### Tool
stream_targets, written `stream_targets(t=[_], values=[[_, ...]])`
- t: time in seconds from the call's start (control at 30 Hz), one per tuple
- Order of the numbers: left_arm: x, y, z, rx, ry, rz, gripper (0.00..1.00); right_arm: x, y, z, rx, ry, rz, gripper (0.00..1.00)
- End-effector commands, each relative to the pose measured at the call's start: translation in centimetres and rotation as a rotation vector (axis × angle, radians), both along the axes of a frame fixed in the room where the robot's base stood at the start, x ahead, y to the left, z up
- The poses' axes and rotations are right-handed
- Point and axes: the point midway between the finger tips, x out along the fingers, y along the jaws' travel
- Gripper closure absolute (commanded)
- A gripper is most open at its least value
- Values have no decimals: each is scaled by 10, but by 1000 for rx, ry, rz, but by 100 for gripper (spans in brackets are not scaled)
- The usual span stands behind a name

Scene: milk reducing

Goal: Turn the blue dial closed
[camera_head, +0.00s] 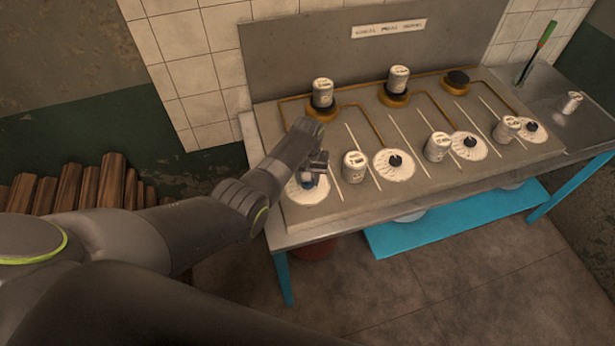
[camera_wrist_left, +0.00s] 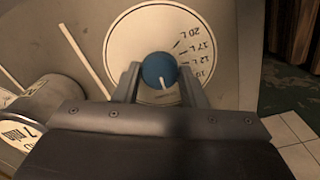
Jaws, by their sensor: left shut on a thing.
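The blue dial (camera_wrist_left: 159,71) is a round knob with a white pointer line, set in the middle of a white round scale plate (camera_wrist_left: 205,22) marked with litre values. In the left wrist view its pointer aims down toward the gripper, near the lower edge of the scale. My left gripper (camera_wrist_left: 160,82) is shut on the dial, one finger on each side. In the head view my left gripper (camera_head: 314,174) is over the leftmost scale plate (camera_head: 302,196) and hides most of the dial. My right gripper is not in view.
Several white cans stand on the sloped metal panel, one (camera_head: 355,166) just right of my left gripper. Other scale plates carry black dials (camera_head: 395,161). Cans also stand on round burners behind. A green-handled tool (camera_head: 547,35) stands at the far right.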

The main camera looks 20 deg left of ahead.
Motion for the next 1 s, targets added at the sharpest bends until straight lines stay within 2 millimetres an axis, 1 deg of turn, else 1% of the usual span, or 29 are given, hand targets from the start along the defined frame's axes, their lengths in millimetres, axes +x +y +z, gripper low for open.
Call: stream_targets(t=[0.13, 0.17, 0.3, 0.57, 0.67, 0.77, 0.87, 1.0], values=[[1, 0, 1, 1, -4, -2, 85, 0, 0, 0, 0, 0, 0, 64], [1, 0, 1, 1, -4, -2, 59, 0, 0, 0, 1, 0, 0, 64], [1, 0, 1, 1, -3, -1, 41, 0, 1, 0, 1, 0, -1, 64], [0, 0, 1, 0, -1, 0, 41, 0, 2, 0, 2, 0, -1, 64], [1, 0, 3, 0, -2, 0, 41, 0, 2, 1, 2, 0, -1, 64], [1, 0, 11, 1, -3, 0, 41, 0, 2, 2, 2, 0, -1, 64], [1, 0, 24, 0, -4, 0, 41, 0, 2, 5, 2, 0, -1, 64], [1, 0, 46, 0, -4, 0, 41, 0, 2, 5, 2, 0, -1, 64]])
